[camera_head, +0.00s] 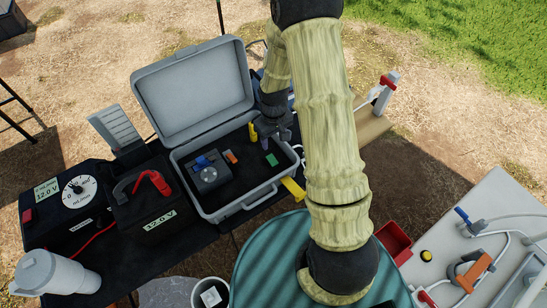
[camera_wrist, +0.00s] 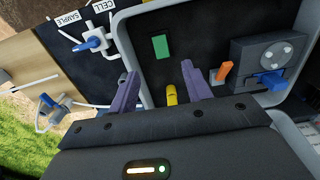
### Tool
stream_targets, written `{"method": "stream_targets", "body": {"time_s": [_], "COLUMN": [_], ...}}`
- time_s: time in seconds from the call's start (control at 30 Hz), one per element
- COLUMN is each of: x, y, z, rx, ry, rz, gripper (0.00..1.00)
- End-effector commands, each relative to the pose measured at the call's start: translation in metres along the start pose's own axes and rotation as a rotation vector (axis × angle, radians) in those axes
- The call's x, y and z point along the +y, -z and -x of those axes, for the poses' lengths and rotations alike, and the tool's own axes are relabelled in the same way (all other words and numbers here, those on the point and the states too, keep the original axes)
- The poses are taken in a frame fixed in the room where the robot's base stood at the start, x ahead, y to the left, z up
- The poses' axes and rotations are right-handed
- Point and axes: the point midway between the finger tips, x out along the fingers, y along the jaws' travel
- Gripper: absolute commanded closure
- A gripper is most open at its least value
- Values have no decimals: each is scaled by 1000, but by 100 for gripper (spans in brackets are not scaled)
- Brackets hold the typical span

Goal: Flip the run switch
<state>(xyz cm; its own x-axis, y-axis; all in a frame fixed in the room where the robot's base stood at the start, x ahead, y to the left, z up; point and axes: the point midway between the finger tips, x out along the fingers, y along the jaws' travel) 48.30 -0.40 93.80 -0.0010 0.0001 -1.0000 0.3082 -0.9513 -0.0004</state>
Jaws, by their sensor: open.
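No label marks the run switch in either view. The open grey case (camera_head: 255,199) holds a dark control box (camera_head: 213,182) with a round dial face. On or beside it are a blue lever-like part (camera_head: 201,161) and an orange upright piece (camera_head: 230,156); both also show in the wrist view, the blue part (camera_wrist: 271,81) at right and the orange piece (camera_wrist: 224,71) nearer my fingers. My gripper (camera_head: 273,127) hangs over the back right of the case, open, its purple fingers (camera_wrist: 160,84) apart. A small yellow piece (camera_wrist: 171,93) appears between them; contact cannot be told.
A green patch (camera_head: 271,159) lies on the case floor. The raised lid (camera_head: 195,90) stands behind. A black 12.0 V battery (camera_head: 150,207) and dial meter (camera_head: 78,188) are left. A teal ribbed drum top (camera_head: 270,255) is in front. Blue-handled valves (camera_wrist: 94,43) sit beside the case.

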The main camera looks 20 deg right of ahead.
Motion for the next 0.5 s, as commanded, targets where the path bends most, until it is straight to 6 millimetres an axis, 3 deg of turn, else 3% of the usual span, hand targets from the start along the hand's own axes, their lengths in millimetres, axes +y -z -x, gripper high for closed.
{"method": "stream_targets", "body": {"time_s": [0.5], "x": [0], "y": [0], "z": [-73], "rx": [-2], "ry": [1], "rz": [2], "gripper": [51]}}
